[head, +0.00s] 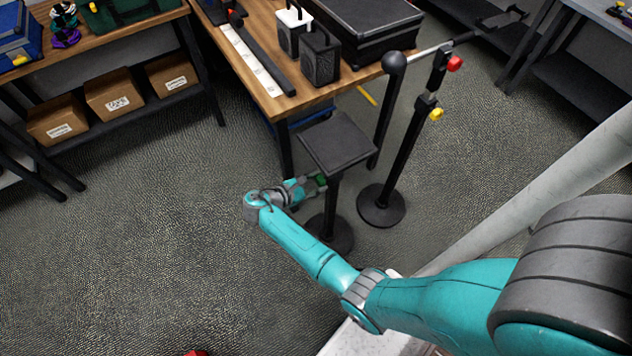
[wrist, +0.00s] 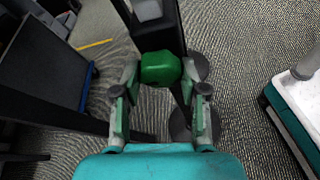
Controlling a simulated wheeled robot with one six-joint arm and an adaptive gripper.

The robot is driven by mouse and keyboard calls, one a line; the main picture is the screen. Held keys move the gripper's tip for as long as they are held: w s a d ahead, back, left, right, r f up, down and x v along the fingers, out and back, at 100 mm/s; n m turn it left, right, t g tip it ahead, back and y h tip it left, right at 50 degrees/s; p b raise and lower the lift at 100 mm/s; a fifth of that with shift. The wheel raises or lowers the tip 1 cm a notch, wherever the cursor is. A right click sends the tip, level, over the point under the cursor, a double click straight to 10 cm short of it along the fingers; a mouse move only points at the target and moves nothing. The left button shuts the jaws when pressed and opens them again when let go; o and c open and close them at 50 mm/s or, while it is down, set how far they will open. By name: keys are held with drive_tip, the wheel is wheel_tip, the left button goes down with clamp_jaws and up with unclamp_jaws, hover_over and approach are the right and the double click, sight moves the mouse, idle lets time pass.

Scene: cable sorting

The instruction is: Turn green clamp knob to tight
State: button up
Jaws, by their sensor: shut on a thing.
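The green clamp knob (wrist: 160,68) is on a black post (wrist: 156,25) and sits between the fingers of my gripper (wrist: 160,80) in the wrist view. The fingers are closed on its two sides. In the head view the knob shows as a small green patch (head: 320,180) at the tip of my gripper (head: 314,186), just below the square black top plate (head: 338,143) of a stand. The fingers partly hide the knob there. No tight or loose mark is readable.
A second stand with a red knob (head: 455,63) and a yellow knob (head: 436,114) is close on the right. A wooden table (head: 262,92) with chargers and a black case is behind. Cardboard boxes (head: 113,93) sit on a shelf at left. The carpet (head: 130,240) at left is clear.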

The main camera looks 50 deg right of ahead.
drive_tip(key=m+t+h, duration=0.1)
drive_tip(key=m, duration=0.2)
drive_tip(key=shift+s+t, duration=0.1)
drive_tip(key=shift+t, duration=0.3)
drive_tip(key=m+t+h, duration=0.1)
drive_tip(key=m, duration=0.2)
drive_tip(key=shift+f+t, duration=0.1)
drive_tip(key=shift+t, duration=0.3)
drive_tip(key=m+h, duration=0.2)
drive_tip(key=m, duration=0.2)
drive_tip(key=shift+t, duration=0.3)
drive_tip(key=shift+f+m+h, duration=0.1)
drive_tip(key=shift+m+h, duration=0.4)
drive_tip(key=shift+m, duration=1.1)
drive_tip(key=o, duration=1.1)
drive_tip(key=shift+a, duration=0.15)
drive_tip(key=a, duration=0.4)
drive_tip(key=s+a, duration=0.1)
drive_tip(key=a, duration=0.6)
drive_tip(key=shift+s+a+f, duration=0.15)
drive_tip(key=shift+a+f, duration=0.2)
drive_tip(key=shift+f, duration=0.05)
